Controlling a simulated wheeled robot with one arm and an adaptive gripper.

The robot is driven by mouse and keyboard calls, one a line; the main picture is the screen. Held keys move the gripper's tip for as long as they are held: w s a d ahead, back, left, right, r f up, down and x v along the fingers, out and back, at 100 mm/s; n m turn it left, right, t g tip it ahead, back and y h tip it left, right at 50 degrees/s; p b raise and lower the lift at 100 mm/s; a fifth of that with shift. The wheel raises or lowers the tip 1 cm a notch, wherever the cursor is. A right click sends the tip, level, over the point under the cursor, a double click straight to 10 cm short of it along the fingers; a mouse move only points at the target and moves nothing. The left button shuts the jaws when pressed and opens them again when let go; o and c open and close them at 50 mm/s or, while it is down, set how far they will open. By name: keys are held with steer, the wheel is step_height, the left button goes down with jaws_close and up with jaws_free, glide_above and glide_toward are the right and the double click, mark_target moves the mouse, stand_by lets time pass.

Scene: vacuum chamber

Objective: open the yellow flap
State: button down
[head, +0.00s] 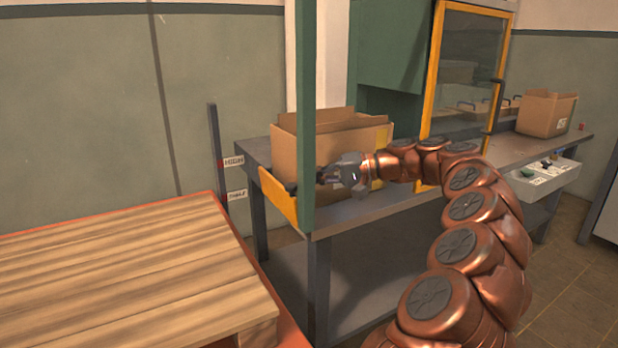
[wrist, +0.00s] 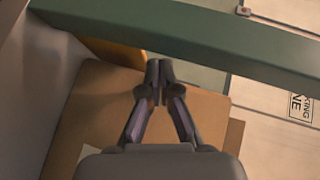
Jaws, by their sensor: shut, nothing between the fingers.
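The yellow flap (head: 279,201) is a small panel at the left end of the grey workbench, tilted, partly behind the green post in the head view. A patch of yellow-orange, likely the flap, shows beside my fingertips in the wrist view (wrist: 122,53). My gripper (head: 322,176) is shut and empty, just right of the green post, with the flap to its left. In the wrist view its fingertips (wrist: 158,72) meet near the green bar. Whether they touch the flap is not clear.
A green post (head: 306,100) rises beside the flap. An open cardboard box (head: 297,155) stands on the workbench (head: 370,208) close behind my gripper. A yellow-framed glass door (head: 436,60) stands farther right. A wooden-slatted pallet (head: 130,265) fills the lower left.

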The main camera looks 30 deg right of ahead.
steer(key=w+d+p+v, duration=0.1)
steer(key=p+v, duration=0.3)
steer(key=v, duration=0.8)
steer(key=shift+w+r+p, duration=0.15)
steer(key=shift+w+p, duration=0.15)
steer(key=shift+p, duration=0.1)
